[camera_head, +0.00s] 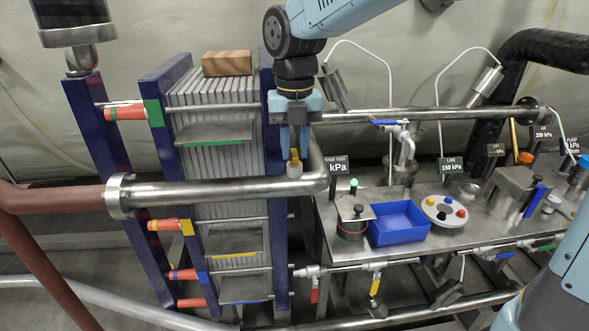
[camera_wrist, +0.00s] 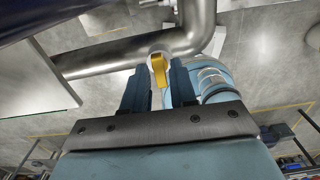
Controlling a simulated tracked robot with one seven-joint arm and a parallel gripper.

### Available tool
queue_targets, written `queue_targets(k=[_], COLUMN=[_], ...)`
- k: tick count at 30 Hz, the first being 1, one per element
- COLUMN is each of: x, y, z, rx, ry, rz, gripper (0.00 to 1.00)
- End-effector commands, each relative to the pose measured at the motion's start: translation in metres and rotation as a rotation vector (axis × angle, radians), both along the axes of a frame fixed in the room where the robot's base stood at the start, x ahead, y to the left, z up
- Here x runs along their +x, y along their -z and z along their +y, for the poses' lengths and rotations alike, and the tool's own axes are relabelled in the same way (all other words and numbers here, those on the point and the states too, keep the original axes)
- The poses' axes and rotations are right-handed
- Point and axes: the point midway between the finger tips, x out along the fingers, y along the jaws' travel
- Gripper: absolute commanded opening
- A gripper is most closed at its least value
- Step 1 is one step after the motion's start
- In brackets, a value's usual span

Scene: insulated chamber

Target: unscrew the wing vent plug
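The wing vent plug has a yellow wing (camera_head: 294,156) on a pale round base. It sits on the elbow of a steel pipe (camera_head: 225,189). In the wrist view the yellow wing (camera_wrist: 158,70) stands near the fingertips, its flat side turned roughly toward the fingers. My gripper (camera_head: 294,150) points down directly above the plug. In the wrist view its two dark fingers (camera_wrist: 160,78) are apart, with a gap on each side of the wing. I see no contact. The fingers partly hide the wing in the head view.
A plate stack in a blue frame (camera_head: 168,150) stands left of and behind my gripper, with a wooden block (camera_head: 227,63) on top. A steel bench (camera_head: 440,235) on the right holds a blue tray (camera_head: 398,238) and a white round dish (camera_head: 444,224). A horizontal pipe (camera_head: 430,116) runs behind.

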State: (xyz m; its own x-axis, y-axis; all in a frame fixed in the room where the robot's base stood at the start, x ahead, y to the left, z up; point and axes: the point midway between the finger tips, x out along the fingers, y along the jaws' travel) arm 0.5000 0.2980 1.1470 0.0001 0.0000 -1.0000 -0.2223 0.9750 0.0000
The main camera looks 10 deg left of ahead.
Motion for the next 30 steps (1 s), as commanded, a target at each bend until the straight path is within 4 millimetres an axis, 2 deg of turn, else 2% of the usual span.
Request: queue_targets(k=[16, 30], x=[0.000, 0.000], y=[-0.046, -0.049], z=[0.000, 0.000], rx=[0.001, 0.000], ry=[0.001, 0.000], rz=[-0.001, 0.001], gripper=[0.27, 0.27])
